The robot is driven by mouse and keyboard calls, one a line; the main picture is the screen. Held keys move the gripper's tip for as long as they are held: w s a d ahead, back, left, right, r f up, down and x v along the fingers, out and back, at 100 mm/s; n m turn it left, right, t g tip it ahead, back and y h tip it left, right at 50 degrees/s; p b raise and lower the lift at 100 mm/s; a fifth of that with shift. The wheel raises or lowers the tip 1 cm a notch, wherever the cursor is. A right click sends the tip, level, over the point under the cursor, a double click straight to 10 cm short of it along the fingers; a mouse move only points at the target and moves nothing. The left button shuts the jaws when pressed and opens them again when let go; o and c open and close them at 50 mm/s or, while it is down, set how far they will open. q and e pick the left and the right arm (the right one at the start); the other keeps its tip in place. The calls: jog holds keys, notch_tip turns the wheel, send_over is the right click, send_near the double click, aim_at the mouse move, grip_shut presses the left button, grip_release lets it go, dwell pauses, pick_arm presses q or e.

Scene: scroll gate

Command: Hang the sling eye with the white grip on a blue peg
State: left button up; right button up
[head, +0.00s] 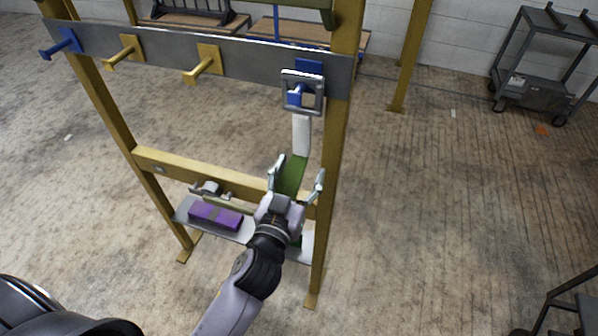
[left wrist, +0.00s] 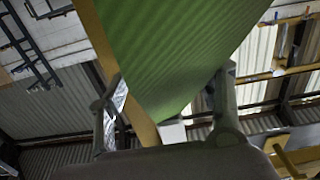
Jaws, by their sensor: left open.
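The sling eye (head: 318,92), a square grey metal frame, is at the right blue peg (head: 295,96); the peg's end shows inside the frame, so the eye appears to hang around it. The white grip (head: 302,135) hangs straight below the eye, and the green sling (head: 291,176) continues down from it. My left gripper (head: 299,173) is open, with its fingers on either side of the green sling, below the white grip. In the left wrist view the green sling (left wrist: 170,45) fills the space beyond the open fingers (left wrist: 168,88). My right gripper is not in view.
The grey rail (head: 150,45) also carries a left blue peg (head: 62,45) and two yellow pegs (head: 125,52), (head: 204,64). Yellow posts (head: 335,160) frame the rack. A purple block (head: 215,215) lies on the low shelf (head: 184,208). A grey cart (head: 535,90) stands back right.

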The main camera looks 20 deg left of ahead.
pick_arm(q)
jog(key=shift+d+f+b, duration=0.1)
jog(key=shift+f+b, duration=0.2)
jog(key=shift+f, duration=0.35)
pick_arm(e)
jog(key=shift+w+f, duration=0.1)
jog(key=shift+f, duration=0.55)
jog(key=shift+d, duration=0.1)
pick_arm(q)
jog(key=shift+s, duration=0.1)
jog(key=s+b, duration=0.3)
jog(key=s, duration=0.7)
jog(key=shift+s+a+b, duration=0.2)
jog(key=shift+s+b, duration=0.1)
jog(key=shift+s, duration=0.1)
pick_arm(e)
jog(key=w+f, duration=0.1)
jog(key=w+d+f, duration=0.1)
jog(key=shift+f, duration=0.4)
pick_arm(q)
jog(key=shift+r, duration=0.1)
